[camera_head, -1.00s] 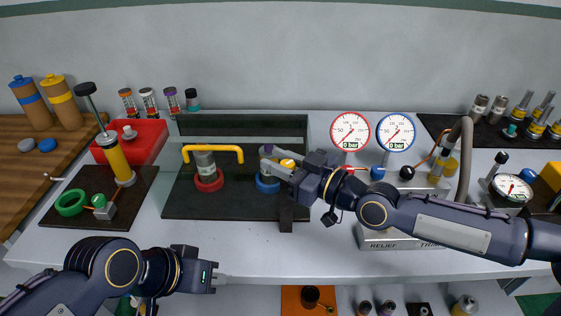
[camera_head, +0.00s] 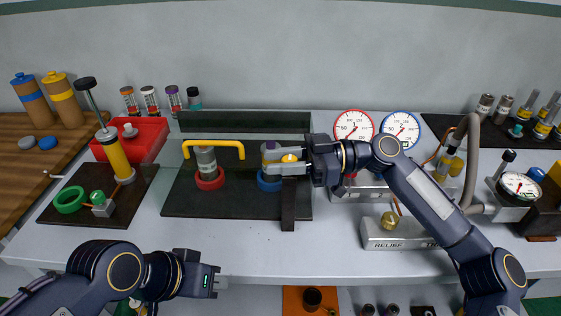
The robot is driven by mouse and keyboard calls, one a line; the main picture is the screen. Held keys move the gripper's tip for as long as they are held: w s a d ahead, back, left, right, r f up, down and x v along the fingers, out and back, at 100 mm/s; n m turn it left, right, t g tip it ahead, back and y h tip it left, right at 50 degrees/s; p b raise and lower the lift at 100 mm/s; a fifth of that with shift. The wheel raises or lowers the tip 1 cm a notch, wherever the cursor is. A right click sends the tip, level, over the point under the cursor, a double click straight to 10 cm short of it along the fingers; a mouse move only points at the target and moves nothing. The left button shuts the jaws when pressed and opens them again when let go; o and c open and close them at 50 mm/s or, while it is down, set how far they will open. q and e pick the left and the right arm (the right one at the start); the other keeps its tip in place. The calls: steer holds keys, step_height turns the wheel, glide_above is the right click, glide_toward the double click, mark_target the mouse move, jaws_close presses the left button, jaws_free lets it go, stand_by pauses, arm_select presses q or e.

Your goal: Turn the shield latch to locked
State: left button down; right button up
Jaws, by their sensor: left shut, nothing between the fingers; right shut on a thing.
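A yellow knob (camera_head: 290,158), which looks like the shield latch, sits at the top of a dark upright post (camera_head: 288,205) at the right edge of the black vise mat. My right gripper (camera_head: 272,161) comes in from the right and is shut on this knob. Its fingers hide part of the knob, so its exact angle cannot be told. Behind the fingers is a grey, purple-topped cylinder in a blue ring (camera_head: 268,183). My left gripper (camera_head: 219,282) is shut and empty, low in front of the bench edge.
A yellow bar handle (camera_head: 229,144) reaches over the grey cylinder (camera_head: 206,160) in its red ring (camera_head: 210,182). Two gauges, red-rimmed (camera_head: 353,127) and blue-rimmed (camera_head: 401,130), stand behind my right arm, above the relief block (camera_head: 385,236). The bench front between my arms is clear.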

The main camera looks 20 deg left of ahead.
steer(key=shift+s+n+g+h, duration=0.1)
steer(key=shift+n+g+h, duration=0.3)
steer(key=shift+n+g, duration=0.3)
steer(key=o, duration=1)
steer(key=shift+c, duration=0.2)
steer(key=v, duration=0.7)
steer(key=shift+w+d+b, duration=0.25)
steer(key=shift+d+b, duration=0.05)
steer(key=shift+f, duration=0.1)
